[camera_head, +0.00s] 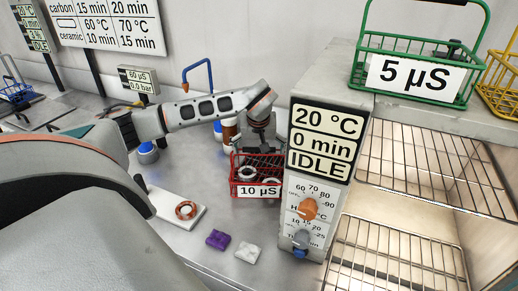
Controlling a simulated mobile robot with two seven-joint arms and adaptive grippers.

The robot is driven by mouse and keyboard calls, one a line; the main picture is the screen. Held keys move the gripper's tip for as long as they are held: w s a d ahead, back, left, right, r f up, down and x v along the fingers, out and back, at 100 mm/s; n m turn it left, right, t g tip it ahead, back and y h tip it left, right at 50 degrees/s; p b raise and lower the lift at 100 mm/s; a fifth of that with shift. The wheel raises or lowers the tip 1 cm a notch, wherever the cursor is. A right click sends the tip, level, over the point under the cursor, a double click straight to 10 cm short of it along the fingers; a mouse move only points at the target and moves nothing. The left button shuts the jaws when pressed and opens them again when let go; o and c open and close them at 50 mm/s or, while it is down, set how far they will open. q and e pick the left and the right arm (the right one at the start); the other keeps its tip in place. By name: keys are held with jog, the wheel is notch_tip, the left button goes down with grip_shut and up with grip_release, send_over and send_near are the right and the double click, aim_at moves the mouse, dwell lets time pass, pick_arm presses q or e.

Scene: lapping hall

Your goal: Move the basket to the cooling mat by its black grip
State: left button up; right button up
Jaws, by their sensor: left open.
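A red wire basket (257,175) labelled 10 µS stands on the grey bench, left of the oven. Metal parts show inside it. My left gripper (262,150) points down over its back part and is open. The gripper hides the top of this basket, so I cannot see its grip or tell whether the fingers touch it. A green wire basket (364,75) labelled 5 µS stands on the oven top; a piece of its black grip (449,2) shows at the upper edge. I cannot make out a cooling mat. My right gripper is not in view.
The oven's display (320,140) reads 20 °C, 0 min, IDLE; its wire racks (400,260) look empty. A yellow basket (500,85) is at right, a blue one (15,92) far left. A white plate (172,208), purple block (218,239) and white block (248,253) lie in front.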

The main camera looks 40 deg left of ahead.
pick_arm(q)
jog(key=v, duration=1.2)
jog(key=shift+r, duration=0.1)
dwell(0.4)
